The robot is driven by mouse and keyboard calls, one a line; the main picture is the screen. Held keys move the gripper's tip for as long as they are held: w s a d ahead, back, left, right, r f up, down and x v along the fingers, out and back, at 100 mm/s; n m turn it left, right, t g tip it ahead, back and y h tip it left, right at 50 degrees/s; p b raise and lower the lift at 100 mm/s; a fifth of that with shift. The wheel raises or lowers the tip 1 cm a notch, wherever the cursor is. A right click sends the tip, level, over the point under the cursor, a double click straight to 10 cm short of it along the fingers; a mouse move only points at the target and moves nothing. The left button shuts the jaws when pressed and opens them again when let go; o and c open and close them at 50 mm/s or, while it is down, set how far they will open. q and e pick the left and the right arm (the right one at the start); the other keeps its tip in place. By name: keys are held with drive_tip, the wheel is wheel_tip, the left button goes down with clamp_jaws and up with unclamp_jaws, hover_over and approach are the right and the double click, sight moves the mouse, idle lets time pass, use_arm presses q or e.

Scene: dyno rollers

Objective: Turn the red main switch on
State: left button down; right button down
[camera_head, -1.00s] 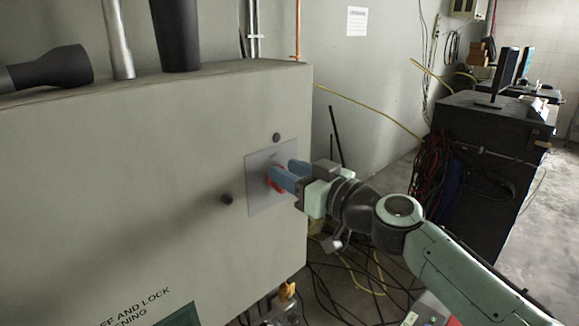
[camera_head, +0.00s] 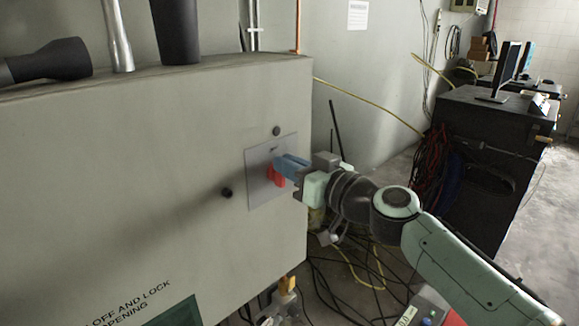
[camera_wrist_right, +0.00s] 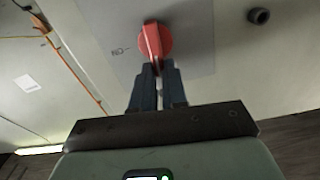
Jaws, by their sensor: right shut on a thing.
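The red main switch (camera_head: 275,177) sits on a grey plate (camera_head: 258,192) on the front of the large grey cabinet. In the right wrist view the red switch (camera_wrist_right: 153,42) shows its round base and raised handle. My right gripper (camera_head: 290,166) is at the switch from the right side, its blue fingers close together. In the right wrist view the fingertips of the right gripper (camera_wrist_right: 157,70) close on the near end of the handle. The fingers hide part of that handle end. My left gripper is in neither view.
The grey cabinet (camera_head: 100,170) fills the left, with dark knobs (camera_head: 226,192) near the plate. Black and yellow cables (camera_head: 350,270) lie on the floor below my right arm. A black workbench (camera_head: 485,130) with a monitor stands behind at right.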

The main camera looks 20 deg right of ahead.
use_arm(q)
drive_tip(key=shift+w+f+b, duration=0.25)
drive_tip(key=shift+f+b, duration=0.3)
drive_tip(key=shift+b, duration=0.15)
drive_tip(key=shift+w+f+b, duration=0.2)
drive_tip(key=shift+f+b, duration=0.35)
drive_tip(key=shift+b, duration=0.1)
use_arm(e)
drive_tip(key=shift+w+d+f+m, duration=0.15)
drive_tip(key=shift+d+f+m, duration=0.3)
drive_tip(key=shift+m, duration=2.4)
drive_tip(key=shift+w+d+f+m, duration=0.1)
drive_tip(key=shift+d+f+m, duration=0.35)
drive_tip(key=shift+m, duration=2.35)
drive_tip(key=shift+w+d+f+m, duration=0.15)
drive_tip(key=shift+d+f+m, duration=0.25)
drive_tip(key=shift+m, duration=2.45)
drive_tip(key=shift+a+f, duration=0.1)
drive_tip(key=shift+f, duration=0.05)
drive_tip(key=c, duration=1.2)
unclamp_jaws()
drive_tip(key=shift+o, duration=0.2)
drive_tip(key=shift+s, duration=0.1)
use_arm(q)
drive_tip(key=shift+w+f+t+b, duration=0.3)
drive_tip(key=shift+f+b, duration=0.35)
drive_tip(key=shift+b, duration=0.15)
use_arm(e)
drive_tip(key=v, duration=1.3)
